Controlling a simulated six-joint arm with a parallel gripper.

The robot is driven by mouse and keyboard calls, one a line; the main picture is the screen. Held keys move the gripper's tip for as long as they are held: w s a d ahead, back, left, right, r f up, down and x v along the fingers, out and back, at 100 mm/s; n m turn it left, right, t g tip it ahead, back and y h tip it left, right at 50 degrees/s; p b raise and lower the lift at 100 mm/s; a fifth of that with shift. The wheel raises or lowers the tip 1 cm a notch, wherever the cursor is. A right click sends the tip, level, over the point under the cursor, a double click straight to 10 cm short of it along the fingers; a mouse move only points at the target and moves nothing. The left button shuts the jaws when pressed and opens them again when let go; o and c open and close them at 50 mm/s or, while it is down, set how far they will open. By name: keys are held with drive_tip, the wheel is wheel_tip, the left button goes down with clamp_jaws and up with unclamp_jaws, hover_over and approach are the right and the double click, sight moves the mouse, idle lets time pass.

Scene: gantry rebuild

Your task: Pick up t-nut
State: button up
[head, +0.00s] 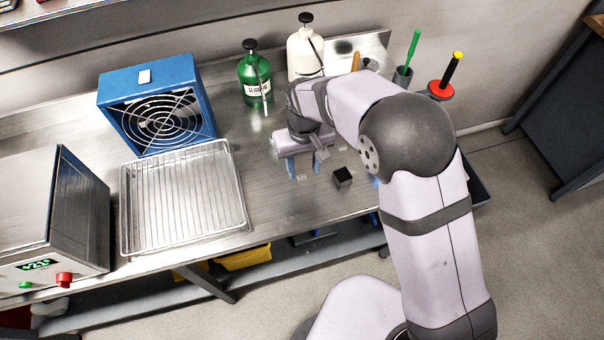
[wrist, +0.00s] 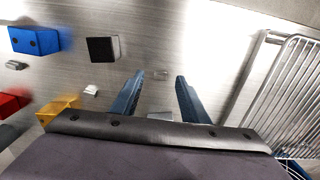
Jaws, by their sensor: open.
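The exact height of the fingertips above the bench is hard to tell.
A black cube (head: 342,177) stands close to the right of my gripper. Blue (wrist: 35,40), red (wrist: 13,102) and yellow (wrist: 58,108) blocks and a small whitish part (wrist: 91,89) lie nearby. A wire rack (head: 238,210) is to the left. Green (head: 254,80) and white (head: 304,50) bottles stand behind.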

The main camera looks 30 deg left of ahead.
sight(303, 179)
drive_tip(key=shift+a+f+p, duration=0.15)
drive_tip(key=shift+f+p, duration=0.65)
drive_tip(key=shift+f, duration=1.05)
drive_tip(key=shift+c, duration=0.3)
clamp_jaws()
wheel_tip(303, 179, up, 10)
drive_tip(key=b, duration=0.3)
drive_tip(key=shift+b, duration=0.3)
